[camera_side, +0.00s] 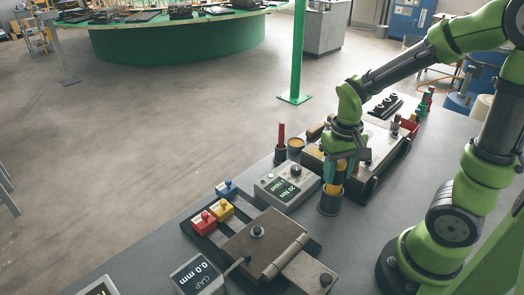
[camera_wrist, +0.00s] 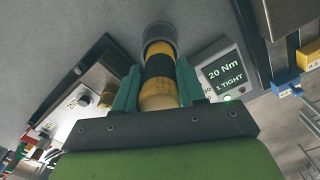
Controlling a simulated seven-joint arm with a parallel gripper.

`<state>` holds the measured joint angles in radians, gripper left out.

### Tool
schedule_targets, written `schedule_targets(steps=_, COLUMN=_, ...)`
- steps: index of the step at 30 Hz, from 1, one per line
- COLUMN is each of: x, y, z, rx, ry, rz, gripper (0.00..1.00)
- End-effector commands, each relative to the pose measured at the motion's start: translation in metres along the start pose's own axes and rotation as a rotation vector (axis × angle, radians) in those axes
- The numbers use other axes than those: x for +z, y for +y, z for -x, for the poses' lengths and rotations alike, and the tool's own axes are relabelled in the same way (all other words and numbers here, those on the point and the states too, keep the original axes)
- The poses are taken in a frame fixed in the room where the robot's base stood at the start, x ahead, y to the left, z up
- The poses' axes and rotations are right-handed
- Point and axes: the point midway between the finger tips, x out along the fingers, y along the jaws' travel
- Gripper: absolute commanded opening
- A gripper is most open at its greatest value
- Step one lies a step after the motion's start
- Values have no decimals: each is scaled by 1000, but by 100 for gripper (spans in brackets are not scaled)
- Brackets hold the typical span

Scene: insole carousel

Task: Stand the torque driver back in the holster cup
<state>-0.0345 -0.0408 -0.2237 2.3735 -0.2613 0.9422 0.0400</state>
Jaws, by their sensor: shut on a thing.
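The torque driver (camera_side: 340,177) has a yellow handle with a black band and stands about upright. My gripper (camera_side: 338,170) is shut on its handle, with the teal fingers on either side. In the wrist view the driver (camera_wrist: 158,92) lies between the fingers (camera_wrist: 158,68). The dark holster cup (camera_side: 329,204) is directly below my gripper on the table. It also shows in the wrist view as a round grey rim (camera_wrist: 159,32) around the driver's far end. The lower end is hidden and appears to be inside the cup; its depth cannot be told.
A display box (camera_side: 287,187) reading 20 Nm and TIGHT stands left of the cup. A fixture tray (camera_side: 372,188) lies behind. A red-handled tool (camera_side: 281,143) stands farther back. A hinged brown plate (camera_side: 262,240) and red, yellow and blue blocks (camera_side: 204,221) are in front.

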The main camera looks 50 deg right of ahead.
Motion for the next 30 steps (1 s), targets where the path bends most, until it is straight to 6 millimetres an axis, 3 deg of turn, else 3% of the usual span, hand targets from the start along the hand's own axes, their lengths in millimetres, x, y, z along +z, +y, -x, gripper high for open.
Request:
schedule_targets(steps=3, x=0, y=0, z=0, rx=-1, ry=2, rz=0, gripper=3)
schedule_targets(steps=4, x=0, y=0, z=1, rx=-1, ry=2, rz=0, gripper=44)
schedule_targets(steps=9, x=0, y=0, z=0, rx=0, ry=1, rz=0, gripper=69)
schedule_targets(steps=20, x=0, y=0, z=5, rx=-1, ry=1, rz=0, gripper=69)
schedule_targets(steps=25, x=-1, y=0, z=30, rx=-3, ry=7, rz=1, gripper=69)
schedule_targets(steps=30, x=-2, y=0, z=72, rx=-3, ry=8, rz=0, gripper=69)
